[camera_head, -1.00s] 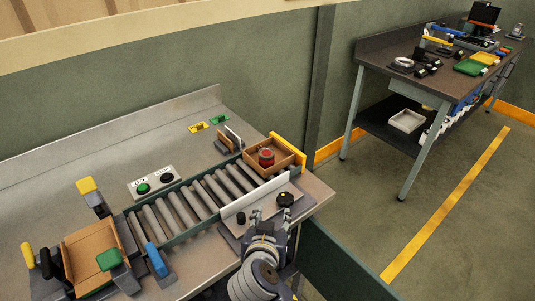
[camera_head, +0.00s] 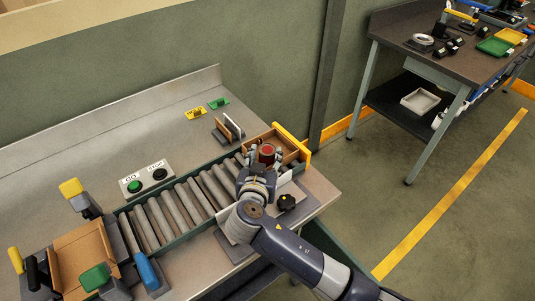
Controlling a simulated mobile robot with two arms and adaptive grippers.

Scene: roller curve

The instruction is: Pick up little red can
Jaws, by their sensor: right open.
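The little red can (camera_head: 267,150) stands upright in the cardboard box at the right end of the roller conveyor; its red top shows. My right gripper (camera_head: 266,158) reaches in from the lower right, with its fingers around the can's sides. The jaws are open; I cannot tell whether a finger touches the can. The gripper hides the can's lower front. My left gripper does not show.
Rollers (camera_head: 170,211) run left to an empty cardboard box (camera_head: 84,257) between clamps. A button panel (camera_head: 147,179) and upright plates (camera_head: 229,130) stand behind the conveyor. A black knob (camera_head: 287,202) is near my wrist. A second workbench (camera_head: 440,62) stands at upper right.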

